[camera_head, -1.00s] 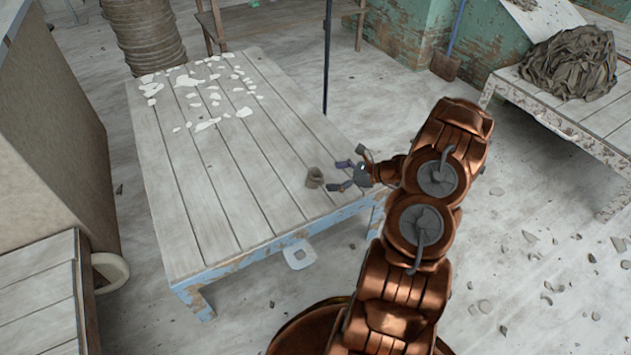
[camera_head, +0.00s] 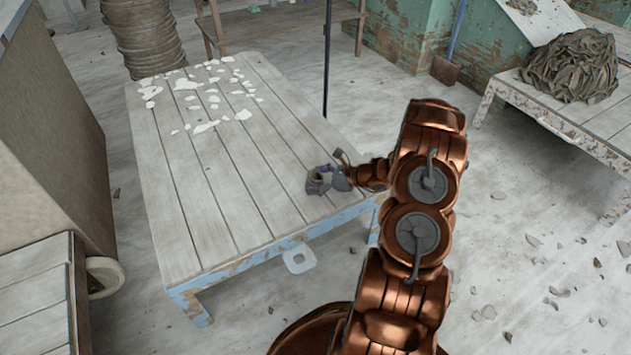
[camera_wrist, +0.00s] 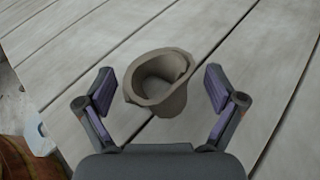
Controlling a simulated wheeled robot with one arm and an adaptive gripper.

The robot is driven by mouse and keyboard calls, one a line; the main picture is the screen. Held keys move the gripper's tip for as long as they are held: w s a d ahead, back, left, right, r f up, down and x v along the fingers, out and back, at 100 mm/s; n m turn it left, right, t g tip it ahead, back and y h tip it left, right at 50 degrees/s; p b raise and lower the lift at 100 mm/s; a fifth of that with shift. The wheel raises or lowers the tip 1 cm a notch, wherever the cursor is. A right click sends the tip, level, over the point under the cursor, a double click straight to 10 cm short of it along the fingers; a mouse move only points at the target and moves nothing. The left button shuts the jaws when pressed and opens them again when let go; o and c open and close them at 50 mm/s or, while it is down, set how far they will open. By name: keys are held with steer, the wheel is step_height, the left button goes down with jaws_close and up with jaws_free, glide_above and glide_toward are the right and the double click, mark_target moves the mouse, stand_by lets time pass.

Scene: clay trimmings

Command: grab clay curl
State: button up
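The clay curl is a small grey-brown, cup-like hollow piece (camera_wrist: 160,85) on the grey plank table (camera_head: 215,190), near its front right edge. In the wrist view it sits between my gripper's two fingers (camera_wrist: 160,98), with a gap to the finger on each side. My gripper (camera_head: 318,182) is open around it, low over the table. In the head view the fingers hide much of the curl (camera_head: 314,174).
Several white flakes (camera_head: 205,126) lie at the table's far end. The middle planks are clear. A thin dark pole (camera_head: 327,70) stands by the table's far right side. Another table with a grey clay heap (camera_head: 572,68) is at right.

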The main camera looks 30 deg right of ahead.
steer(key=c, duration=1.2)
